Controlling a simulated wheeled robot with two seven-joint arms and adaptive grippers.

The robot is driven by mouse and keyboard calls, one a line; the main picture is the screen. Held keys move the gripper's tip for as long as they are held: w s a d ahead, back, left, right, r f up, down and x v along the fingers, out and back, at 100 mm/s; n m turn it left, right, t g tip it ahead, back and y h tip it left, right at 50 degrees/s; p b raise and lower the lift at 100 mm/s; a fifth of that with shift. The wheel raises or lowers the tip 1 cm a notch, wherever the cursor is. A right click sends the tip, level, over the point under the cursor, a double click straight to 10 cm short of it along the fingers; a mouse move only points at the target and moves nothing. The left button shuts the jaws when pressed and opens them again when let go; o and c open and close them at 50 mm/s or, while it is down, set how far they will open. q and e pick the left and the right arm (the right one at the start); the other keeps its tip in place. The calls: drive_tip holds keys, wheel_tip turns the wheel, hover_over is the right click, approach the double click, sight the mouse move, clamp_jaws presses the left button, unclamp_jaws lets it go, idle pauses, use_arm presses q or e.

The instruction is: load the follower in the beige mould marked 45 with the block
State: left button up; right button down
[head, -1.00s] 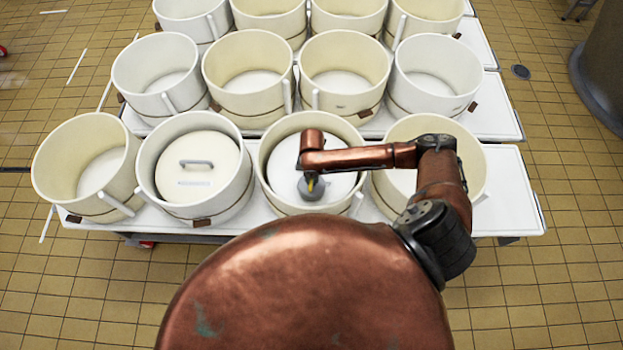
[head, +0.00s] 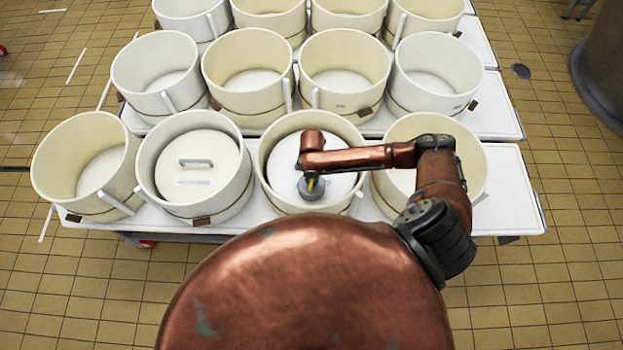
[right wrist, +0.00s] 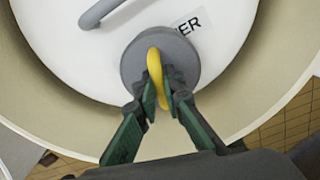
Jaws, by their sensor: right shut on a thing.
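A beige mould (head: 357,136) in the front row holds a white round follower (head: 342,186). I cannot read a number on this mould. The follower (right wrist: 232,62) also shows in the right wrist view, with a grey handle and a label ending in "ER" partly covered. The block (head: 314,191) is a grey cylinder with a yellow handle. My right gripper (right wrist: 158,92) is shut on the yellow handle, with the block (right wrist: 186,62) upright over the follower near its edge. I cannot tell whether the block touches the follower. My left gripper is not in view.
A whiter mould (head: 148,165) to the left holds another follower (head: 208,160) with a grey handle. More open moulds stand in rows on white tables (head: 508,190). The mould to the right (head: 473,160) is partly behind my arm. Tiled floor surrounds the tables.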

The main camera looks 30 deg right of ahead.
drive_tip(key=shift+w, duration=0.1)
drive_tip(key=c, duration=2)
unclamp_jaws()
drive_tip(key=shift+o, duration=0.2)
drive_tip(key=shift+s+f, duration=0.2)
wheel_tip(320, 180, up, 7)
drive_tip(key=p, duration=0.7)
drive_tip(key=shift+w+r, duration=0.1)
drive_tip(key=shift+r, duration=0.1)
drive_tip(key=shift+f, duration=0.1)
